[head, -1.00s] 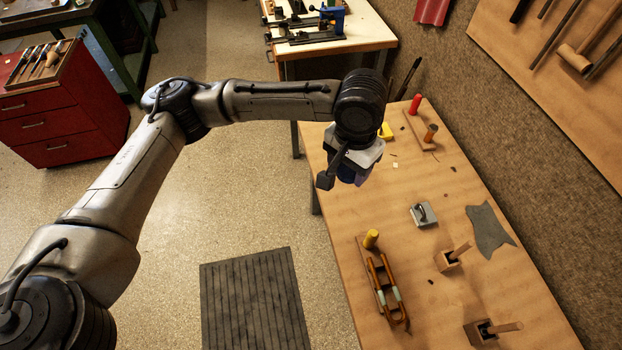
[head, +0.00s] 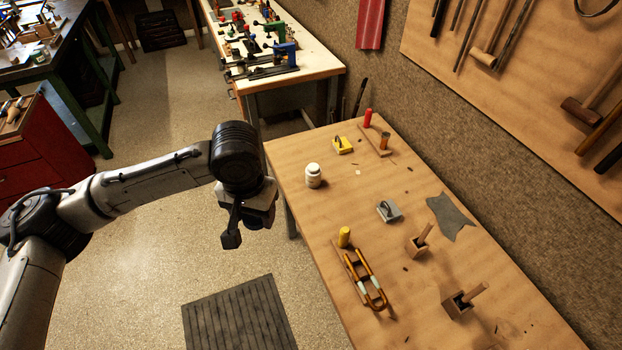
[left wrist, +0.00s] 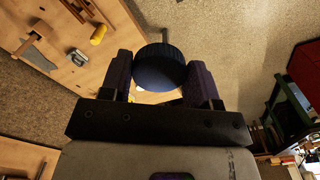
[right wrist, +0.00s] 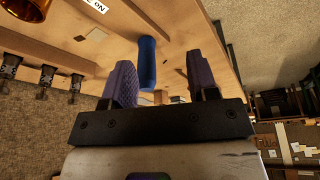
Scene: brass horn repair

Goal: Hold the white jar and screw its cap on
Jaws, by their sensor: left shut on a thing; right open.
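The white jar (head: 313,176) stands upright on the wooden bench (head: 300,225), near its left edge. My left gripper (left wrist: 162,72) is shut on a dark round cap with a ridged rim (left wrist: 158,66), seen between its fingers in the left wrist view. My right gripper (right wrist: 160,85) is open in the right wrist view. A blue cylinder (right wrist: 147,62) shows between its fingers, not visibly gripped.
A yellow block (head: 343,145), a red peg (head: 368,118), a grey block (head: 389,211), wooden blocks with handles (head: 417,245) and a brass slide on a stand (head: 368,290) are on the bench. Another bench (head: 300,85) stands behind.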

